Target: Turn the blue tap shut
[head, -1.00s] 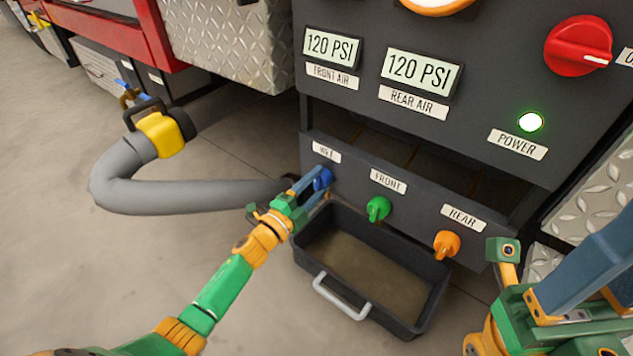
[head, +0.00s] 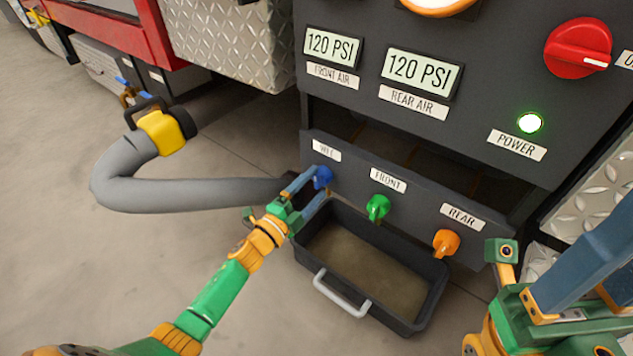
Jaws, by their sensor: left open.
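The blue tap (head: 323,176) sits on the dark panel under the label WET, at the panel's left end. My left gripper (head: 309,187) is open, with its two blue fingers reaching up to the tap, one on the upper left and one below. Whether the fingers touch the tap cannot be told. The tap's handle is partly hidden by the fingers. My right arm shows at the lower right edge; its blue gripper part (head: 595,262) is cut off by the frame, and its fingertips are not visible.
A green tap (head: 378,207) and an orange tap (head: 446,243) are on the same panel to the right. A dark tray (head: 418,322) with a pale handle lies below. A grey hose (head: 190,194) with a yellow coupling runs left. Open floor lies at the left.

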